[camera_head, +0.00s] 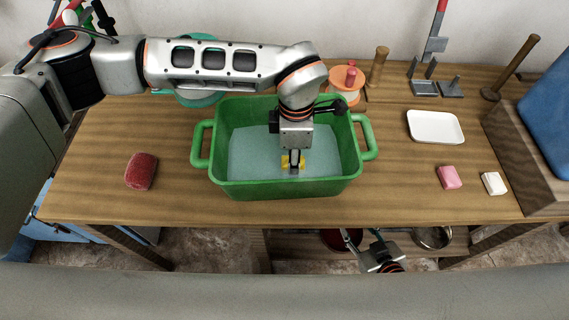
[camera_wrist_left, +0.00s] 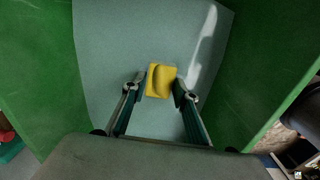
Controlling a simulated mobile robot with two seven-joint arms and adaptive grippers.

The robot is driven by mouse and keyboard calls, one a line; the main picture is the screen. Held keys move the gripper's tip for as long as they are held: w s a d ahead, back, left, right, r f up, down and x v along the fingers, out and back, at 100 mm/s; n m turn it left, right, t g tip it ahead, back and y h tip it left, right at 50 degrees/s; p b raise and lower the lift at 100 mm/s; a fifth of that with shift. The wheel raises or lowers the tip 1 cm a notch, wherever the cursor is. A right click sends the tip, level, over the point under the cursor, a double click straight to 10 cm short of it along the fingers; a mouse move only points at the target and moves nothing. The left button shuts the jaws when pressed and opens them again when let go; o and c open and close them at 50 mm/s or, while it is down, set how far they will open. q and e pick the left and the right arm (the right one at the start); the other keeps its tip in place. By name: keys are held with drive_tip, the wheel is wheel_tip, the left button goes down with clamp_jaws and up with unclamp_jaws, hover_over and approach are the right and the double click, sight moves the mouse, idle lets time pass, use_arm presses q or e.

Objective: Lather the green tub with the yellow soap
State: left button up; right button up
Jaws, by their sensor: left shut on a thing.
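The green tub (camera_head: 290,188) stands upright on the wooden table, a handle at each end. A smooth pale blue-grey surface fills its inside; it looks like water. My left gripper (camera_head: 293,162) reaches down into the tub and is shut on the yellow soap (camera_head: 285,161). In the left wrist view the soap (camera_wrist_left: 161,81) sits between the two fingertips, over the pale surface. I cannot tell whether it touches that surface. No foam shows. My right gripper (camera_head: 361,238) is empty and open, low in front of the table edge.
A red sponge (camera_head: 141,171) lies left of the tub. A white tray (camera_head: 435,127), pink soap (camera_head: 449,177) and white soap (camera_head: 494,183) lie to the right. An orange round thing (camera_head: 347,80) and a teal basin (camera_head: 200,97) stand behind. The table's front left is clear.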

sight(273, 169)
use_arm(q)
drive_tip(key=shift+d, duration=0.55)
drive_tip(key=shift+a, duration=0.3)
drive_tip(key=a+p, duration=0.1)
drive_tip(key=a, duration=0.3)
drive_tip(key=shift+a+r, duration=0.1)
drive_tip(key=shift+s+a, duration=0.15)
drive_tip(key=shift+a, duration=0.5)
